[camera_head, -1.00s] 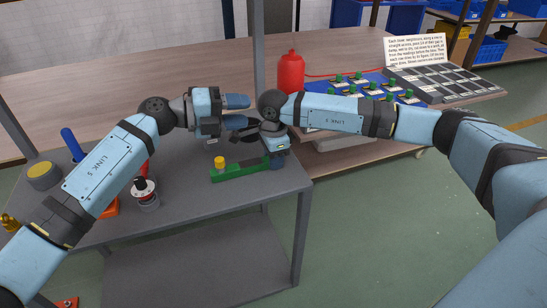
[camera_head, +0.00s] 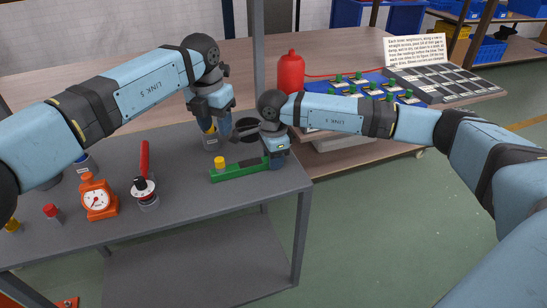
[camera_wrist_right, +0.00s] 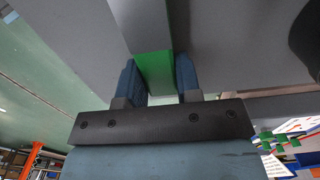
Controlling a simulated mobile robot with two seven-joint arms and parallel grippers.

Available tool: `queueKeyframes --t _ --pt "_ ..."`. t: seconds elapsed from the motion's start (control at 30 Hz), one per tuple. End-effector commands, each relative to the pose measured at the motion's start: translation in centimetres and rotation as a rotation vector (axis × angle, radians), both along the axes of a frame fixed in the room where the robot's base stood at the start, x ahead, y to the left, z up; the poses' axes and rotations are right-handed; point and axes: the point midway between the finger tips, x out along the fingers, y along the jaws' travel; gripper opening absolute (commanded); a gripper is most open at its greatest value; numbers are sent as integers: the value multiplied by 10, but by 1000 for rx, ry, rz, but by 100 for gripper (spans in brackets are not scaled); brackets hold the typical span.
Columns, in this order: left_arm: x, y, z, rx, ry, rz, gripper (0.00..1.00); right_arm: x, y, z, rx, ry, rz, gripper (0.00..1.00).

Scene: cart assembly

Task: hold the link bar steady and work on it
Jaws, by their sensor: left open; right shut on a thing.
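The green link bar (camera_head: 235,173) lies near the right front corner of the grey cart top, with a yellow knob (camera_head: 219,162) standing at its left end. My right gripper (camera_head: 276,160) is shut on the bar's right end. In the right wrist view, the green bar (camera_wrist_right: 155,72) sits between the two blue fingers of my right gripper (camera_wrist_right: 160,82). My left gripper (camera_head: 218,128) is open and points down behind the bar's left end, apart from it.
On the cart's left stand an orange dial gauge (camera_head: 98,199), a red-handled tool on a round base (camera_head: 145,185) and a red-capped piece (camera_head: 51,212). A dark round dish (camera_head: 249,128) is behind the bar. A red bottle (camera_head: 290,73) stands on the wooden bench behind.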

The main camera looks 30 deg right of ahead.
Motion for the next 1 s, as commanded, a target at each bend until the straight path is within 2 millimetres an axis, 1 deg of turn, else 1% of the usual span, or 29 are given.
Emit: queueKeyframes --t 0.1,0.27,0.5,0.7,0.83,1.0 --pt "-2 5 -11 53 -13 -29 45 0 0 1 1 -1 0 0" --pt "-2 6 -25 62 -15 -35 45 0 0 1 1 -1 0 0" --pt "-2 6 -59 60 -14 -34 45 0 0 1 1 -1 0 0" --pt "-2 6 -84 60 -14 -33 45 0 0 1 1 -1 0 0" --pt "-2 6 -94 58 -15 -33 45 0 0 1 1 -1 0 0" --pt "-2 6 -100 58 -15 -33 45 0 0 1 1 -1 0 0"
